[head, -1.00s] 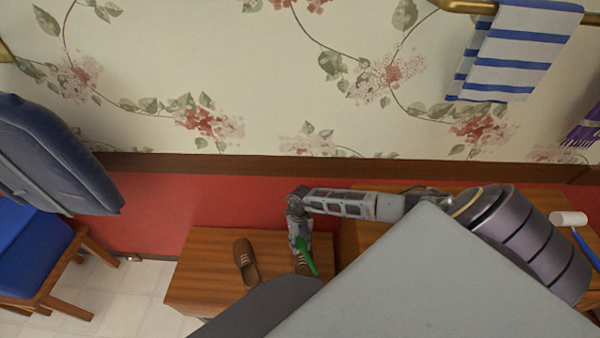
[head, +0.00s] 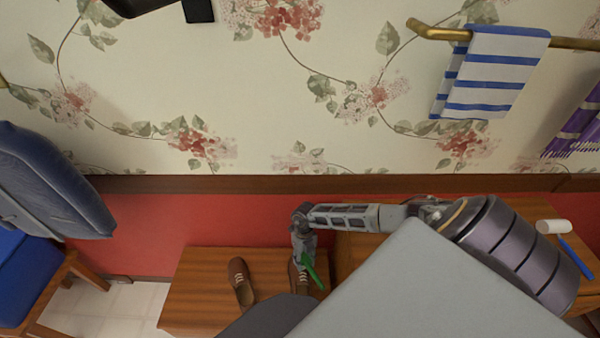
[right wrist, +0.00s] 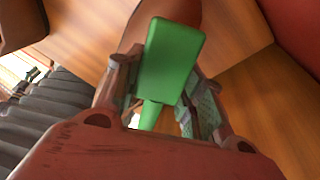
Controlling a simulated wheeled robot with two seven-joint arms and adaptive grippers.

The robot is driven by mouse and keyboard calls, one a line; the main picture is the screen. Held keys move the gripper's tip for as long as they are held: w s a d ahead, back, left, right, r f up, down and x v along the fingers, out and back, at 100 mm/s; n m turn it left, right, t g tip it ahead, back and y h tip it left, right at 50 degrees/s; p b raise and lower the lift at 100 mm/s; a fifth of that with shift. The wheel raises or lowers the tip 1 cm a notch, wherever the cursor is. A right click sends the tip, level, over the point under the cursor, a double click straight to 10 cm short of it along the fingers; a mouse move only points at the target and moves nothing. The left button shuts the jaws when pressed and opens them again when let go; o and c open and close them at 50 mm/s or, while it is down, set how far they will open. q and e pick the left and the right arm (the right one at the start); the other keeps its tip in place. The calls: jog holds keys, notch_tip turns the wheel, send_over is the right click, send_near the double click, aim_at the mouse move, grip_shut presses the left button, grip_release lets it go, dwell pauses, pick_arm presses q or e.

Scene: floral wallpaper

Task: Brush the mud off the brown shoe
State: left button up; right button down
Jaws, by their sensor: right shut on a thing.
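A brown shoe (head: 242,283) with pale laces lies on the wooden bench top (head: 195,290) in the head view. A second brown shoe (head: 297,283) lies to its right, partly hidden by my right gripper (head: 305,256). The gripper is shut on a green-handled brush (head: 313,274), over or beside this second shoe. In the right wrist view the green handle (right wrist: 172,60) stands between the fingers, with a brown surface, likely the shoe (right wrist: 182,12), behind it. The bristles and any mud are not visible, and I cannot tell whether the brush touches the shoe. My left gripper is not in view.
A higher wooden surface (head: 352,246) stands right of the bench, with a blue-handled, white-headed tool (head: 570,250) on it. A red wall panel (head: 220,215) runs behind. Towels (head: 495,70) hang from a brass rail.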

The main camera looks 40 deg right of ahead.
aim_at(295, 267)
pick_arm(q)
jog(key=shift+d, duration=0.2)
pick_arm(e)
jog(key=shift+s+d+f, duration=0.3)
jog(key=shift+s+f, duration=0.05)
jog(key=shift+s, duration=0.15)
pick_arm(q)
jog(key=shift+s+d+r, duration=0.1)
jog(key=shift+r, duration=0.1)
pick_arm(e)
jog(key=shift+r, duration=0.1)
jog(key=shift+a, duration=0.15)
jog(key=shift+w+a, duration=0.45)
jog(key=shift+a, duration=0.05)
jog(key=shift+w+a+r, duration=0.2)
jog(key=shift+w+a, duration=0.3)
jog(key=shift+w, duration=0.15)
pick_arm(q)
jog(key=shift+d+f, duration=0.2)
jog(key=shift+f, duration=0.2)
pick_arm(e)
jog(key=shift+w+a+r, duration=0.1)
jog(key=shift+w+a, duration=0.45)
jog(key=shift+a, duration=0.05)
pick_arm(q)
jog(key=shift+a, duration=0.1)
pick_arm(e)
jog(key=shift+s, duration=0.1)
